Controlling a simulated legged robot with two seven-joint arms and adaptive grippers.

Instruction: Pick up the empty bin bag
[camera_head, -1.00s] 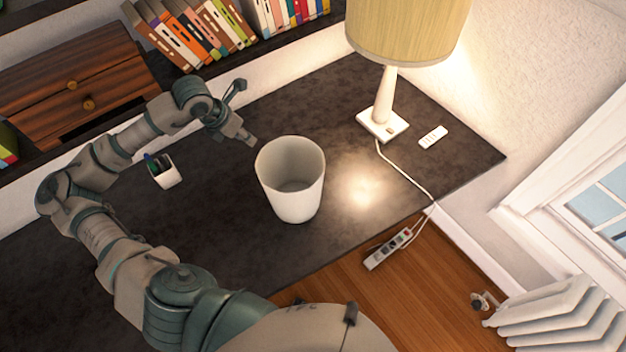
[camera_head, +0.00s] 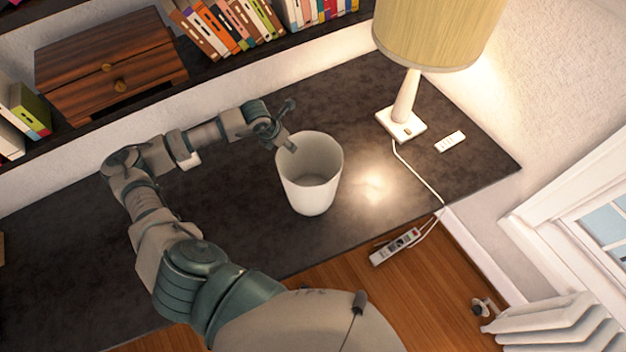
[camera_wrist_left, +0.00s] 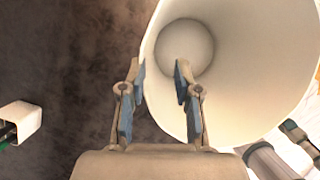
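A white, open-topped bin (camera_head: 312,188) stands upright on the dark desktop, and its inside looks empty. I cannot make out a separate bag in it. My left gripper (camera_head: 290,126) is open at the bin's upper left rim. In the left wrist view the gripper (camera_wrist_left: 160,80) has its fingers apart. The left edge of the bin (camera_wrist_left: 240,75) passes between them, with one finger over the bin's opening and the other just outside it. I cannot tell whether either finger touches the rim. My right gripper is not in view.
The dark desktop (camera_head: 75,250) has a lamp (camera_head: 402,118) and a small white remote-like object (camera_head: 450,141) at the right. A white pen cup (camera_wrist_left: 20,121) stands to the left. A power strip (camera_head: 395,246) lies beyond the desk edge. Shelves with books and a drawer box (camera_head: 110,65) are behind.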

